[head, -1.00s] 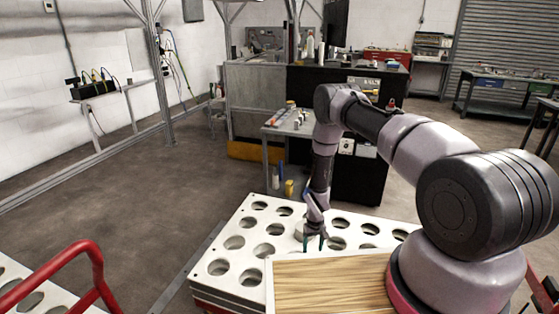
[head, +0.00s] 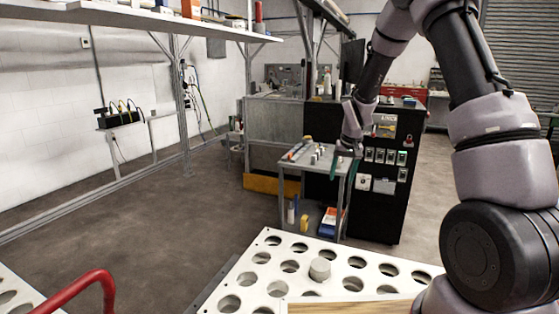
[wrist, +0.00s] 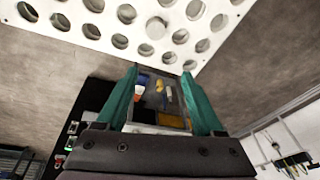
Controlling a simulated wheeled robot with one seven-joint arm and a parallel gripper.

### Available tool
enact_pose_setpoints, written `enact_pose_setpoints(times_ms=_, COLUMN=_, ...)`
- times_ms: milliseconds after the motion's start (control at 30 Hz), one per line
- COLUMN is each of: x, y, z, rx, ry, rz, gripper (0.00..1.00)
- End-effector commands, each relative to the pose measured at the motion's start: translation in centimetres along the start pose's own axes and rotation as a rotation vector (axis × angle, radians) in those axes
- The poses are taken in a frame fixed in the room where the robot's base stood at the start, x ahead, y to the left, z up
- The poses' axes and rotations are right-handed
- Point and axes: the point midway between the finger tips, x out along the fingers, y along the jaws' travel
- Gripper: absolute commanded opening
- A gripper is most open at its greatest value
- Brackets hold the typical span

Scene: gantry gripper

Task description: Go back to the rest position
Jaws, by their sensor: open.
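My gripper (head: 345,172) is raised well above the white tray with round holes (head: 235,272) in the head view. Its two teal fingers are apart with nothing between them, and they point down. In the wrist view my gripper (wrist: 158,76) also shows open and empty. A short grey cylinder (head: 319,269) stands upright in the tray, in or over one of its holes, clear of the fingers. The cylinder shows near the top of the wrist view (wrist: 156,27).
A small grey cart (head: 300,160) with items stands behind the tray, beside a black cabinet (head: 385,205). A wooden board (head: 350,307) lies at the tray's near edge. A red rail (head: 85,290) is at lower left. The floor at left is clear.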

Motion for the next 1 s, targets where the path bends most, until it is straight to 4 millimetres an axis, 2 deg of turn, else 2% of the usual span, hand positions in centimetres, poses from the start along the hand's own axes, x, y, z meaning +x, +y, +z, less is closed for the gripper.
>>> enact_pose_setpoints(times_ms=33, x=-2.5, y=0.1, z=0.0, rx=0.013, ry=0.019, rz=-0.006, gripper=0.69)
enact_pose_setpoints(times_ms=200, x=-9.6, y=0.6, z=1.0, rx=0.057, ry=0.063, rz=-0.024, gripper=0.69)
enact_pose_setpoints(times_ms=367, x=-15.7, y=1.0, z=2.9, rx=0.095, ry=0.104, rz=-0.044, gripper=0.69)
enact_pose_setpoints(times_ms=500, x=-20.6, y=1.5, z=5.2, rx=0.127, ry=0.14, rz=-0.063, gripper=0.69)
enact_pose_setpoints(times_ms=800, x=-28.9, y=2.3, z=11.6, rx=0.192, ry=0.215, rz=-0.109, gripper=0.69)
enact_pose_setpoints(times_ms=1000, x=-32.8, y=2.8, z=16.6, rx=0.23, ry=0.266, rz=-0.143, gripper=0.69)
